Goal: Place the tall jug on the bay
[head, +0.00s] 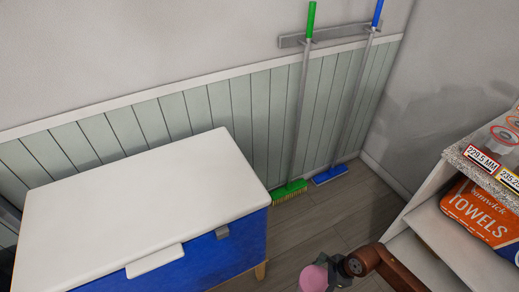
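No tall jug can be made out with certainty. A pink rounded thing (313,278) shows at the bottom edge, cut off by the frame; I cannot tell what it is. Beside it is the dark end of a reddish-brown arm of mine coming in from the right, probably my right gripper (340,272). Its fingers are not clear, and I cannot tell whether it holds the pink thing. My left gripper is not in view. A shelf unit (428,226) stands at the right; I cannot tell whether it is the bay.
A blue chest with a white lid (140,205) fills the lower left. A green broom (290,190) and a blue one (330,174) hang on the wall. The shelf holds an orange towels pack (485,212) and cans (492,147) above price tags. Floor (315,220) between is clear.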

